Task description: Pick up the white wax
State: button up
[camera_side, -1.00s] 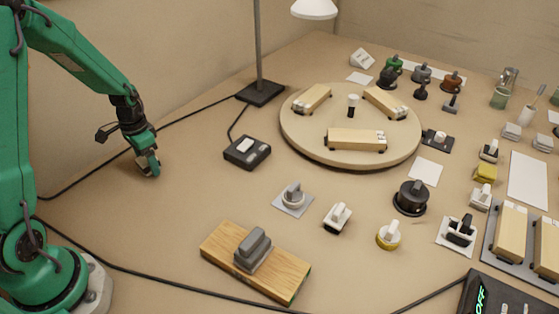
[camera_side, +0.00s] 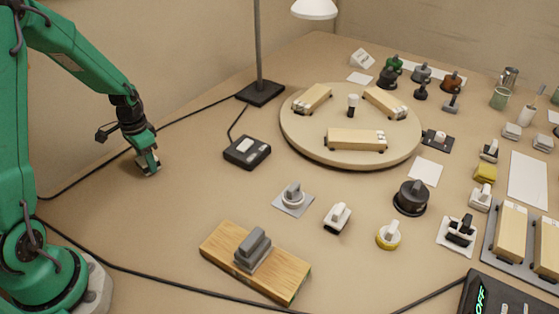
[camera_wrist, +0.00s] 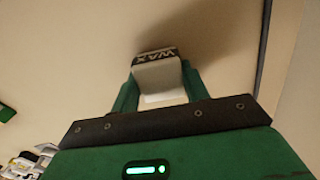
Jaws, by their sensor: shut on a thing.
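The white wax (camera_wrist: 157,75) is a small pale block with a dark end band lettered "WAX". In the wrist view it sits between the two green fingers of my gripper (camera_wrist: 157,88), which are shut on it from both sides. In the side view my gripper (camera_side: 148,162) points down at the far left of the bench, close to the tabletop. The wax is mostly hidden by the fingers there. I cannot tell whether it still touches the bench.
A black cable runs behind my gripper to the lamp base (camera_side: 260,92). A black box with a white button (camera_side: 247,152) stands to the right. Further right are a round turntable (camera_side: 300,139) and a wooden board (camera_side: 218,242). The bench around my gripper is clear.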

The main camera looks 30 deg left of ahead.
jog(key=shift+r, duration=0.15)
jog(key=shift+r, duration=0.55)
jog(key=r, duration=0.3)
jog(key=shift+d, duration=0.2)
jog(key=d+r, duration=0.6)
jog(key=d, duration=0.5)
jog(key=shift+s+r, duration=0.3)
jog(key=shift+s, duration=0.15)
jog(key=shift+d, duration=0.1)
